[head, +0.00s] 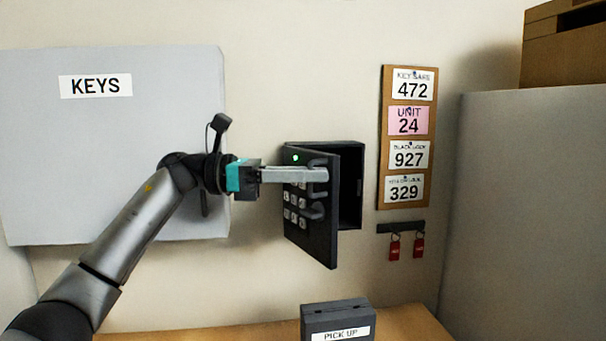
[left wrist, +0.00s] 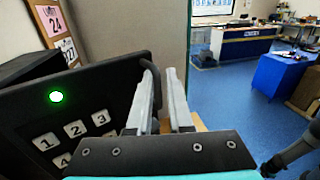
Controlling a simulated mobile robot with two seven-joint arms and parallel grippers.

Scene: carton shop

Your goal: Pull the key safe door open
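The key safe (head: 350,185) is a dark box on the wall. Its door (head: 318,245) stands partly open, swung outward, with the dark inside showing at its right. The door has a keypad (head: 298,200), a lit green light (head: 295,158) and a dark handle (head: 316,212). My left gripper (head: 322,174) reaches in from the left across the door, its fingers at the handle. In the left wrist view the handle (left wrist: 152,72) runs between the slightly parted fingers (left wrist: 163,95), which appear closed on it. The door (left wrist: 100,85) fills the left there. My right gripper is not in view.
A grey KEYS panel (head: 130,150) hangs at left. A number board (head: 381,135) and red key tags (head: 394,249) on a rack are right of the safe. A PICK UP box (head: 335,310) stands on the wooden counter (head: 420,322) below. A grey panel (head: 530,200) stands at right.

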